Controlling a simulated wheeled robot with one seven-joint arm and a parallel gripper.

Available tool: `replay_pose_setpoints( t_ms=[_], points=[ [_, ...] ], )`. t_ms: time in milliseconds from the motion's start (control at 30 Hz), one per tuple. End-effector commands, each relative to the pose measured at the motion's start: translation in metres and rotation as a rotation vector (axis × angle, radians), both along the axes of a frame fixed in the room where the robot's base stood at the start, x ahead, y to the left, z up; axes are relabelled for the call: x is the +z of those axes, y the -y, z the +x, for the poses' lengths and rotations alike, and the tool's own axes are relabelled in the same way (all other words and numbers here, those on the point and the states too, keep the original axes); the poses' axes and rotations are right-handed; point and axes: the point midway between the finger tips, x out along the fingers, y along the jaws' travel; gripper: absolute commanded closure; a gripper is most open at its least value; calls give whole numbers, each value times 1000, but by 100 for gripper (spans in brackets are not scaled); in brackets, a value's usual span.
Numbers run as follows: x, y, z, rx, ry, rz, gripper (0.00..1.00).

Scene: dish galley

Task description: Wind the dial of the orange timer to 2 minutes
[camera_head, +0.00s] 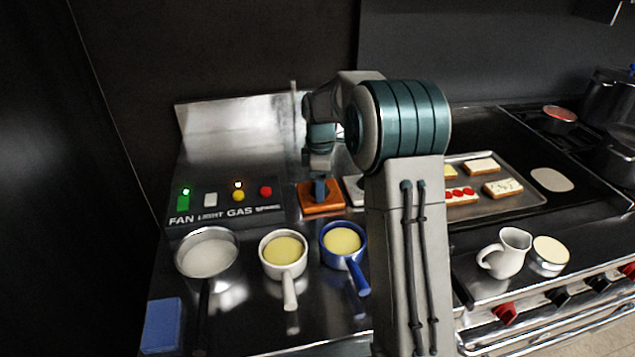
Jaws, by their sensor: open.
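The orange timer (310,208) sits on the steel counter behind the pans, left of my arm. Its dial face and any marks are hidden or too small to read. My gripper (320,187) points down over the timer, with its tip at the middle of the timer's top. It is open. A dark blue part shows at the tip, and I cannot tell whether it is a finger or the dial. I cannot tell whether the fingers are around the dial or touch it.
A panel with a green switch (183,199) and coloured buttons stands left of the timer. In front are a grey pan (207,254), a white saucepan (284,255) and a blue saucepan (344,243). A tray (515,201) of bread slices and a white jug (507,255) are right of my arm.

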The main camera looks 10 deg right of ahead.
Motion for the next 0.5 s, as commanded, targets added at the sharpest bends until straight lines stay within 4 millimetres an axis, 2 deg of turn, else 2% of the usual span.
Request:
replay_pose_setpoints(
  t_ms=[133,167,300,500],
  points=[
    [0,0,0,0,0,0,34],
    [0,0,0,0,0,0,40],
    [0,0,0,0,0,0,78],
    [1,0,0,0,0,0,78]
  ],
)
